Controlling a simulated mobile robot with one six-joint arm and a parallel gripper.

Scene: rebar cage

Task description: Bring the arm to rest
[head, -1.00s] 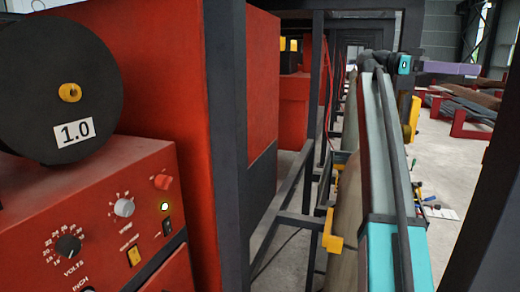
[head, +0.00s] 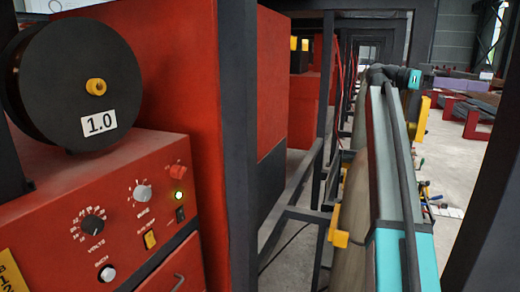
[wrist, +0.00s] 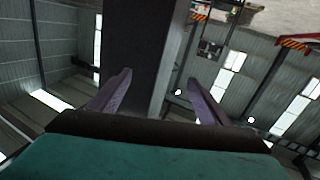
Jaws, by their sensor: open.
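My gripper (wrist: 160,78) shows in the wrist view with its two purple fingers spread apart and nothing between them. A dark column (wrist: 148,45) stands behind the gap, beyond the fingers. In the head view my arm runs along the right side, with its teal wrist end at the far top. The fingers cannot be made out clearly there.
A red welder (head: 130,220) with knobs and a black wire spool (head: 60,85) stands at the left. A red cabinet (head: 190,110) and dark frame posts (head: 240,130) flank the middle. Red racks (head: 472,122) stand on open floor at the right.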

